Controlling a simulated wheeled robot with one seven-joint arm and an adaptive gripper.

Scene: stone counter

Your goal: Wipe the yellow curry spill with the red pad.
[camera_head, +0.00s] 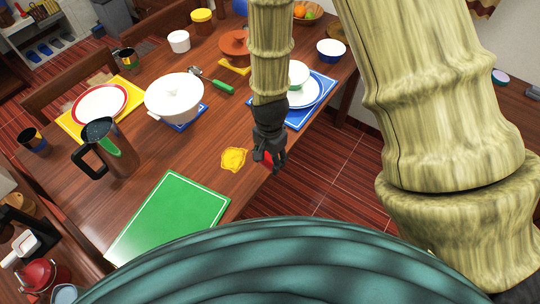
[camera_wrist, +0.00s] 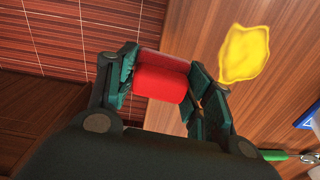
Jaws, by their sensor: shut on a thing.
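The yellow curry spill (camera_head: 233,159) lies on the wooden table near its front edge, between a green board and a blue mat. In the wrist view the spill (camera_wrist: 244,53) shows whole at the upper right. My gripper (camera_head: 271,155) is just right of the spill in the head view, near the table edge. It is shut on the red pad (camera_wrist: 162,76), which sits between both fingers in the wrist view. Only a small red part of the pad (camera_head: 266,158) shows in the head view. The pad and spill appear apart; the pad's height above the table is unclear.
A green board (camera_head: 172,218) lies left of the spill. A blue mat (camera_head: 323,87) with plates lies behind my gripper. Bare wood surrounds the spill.

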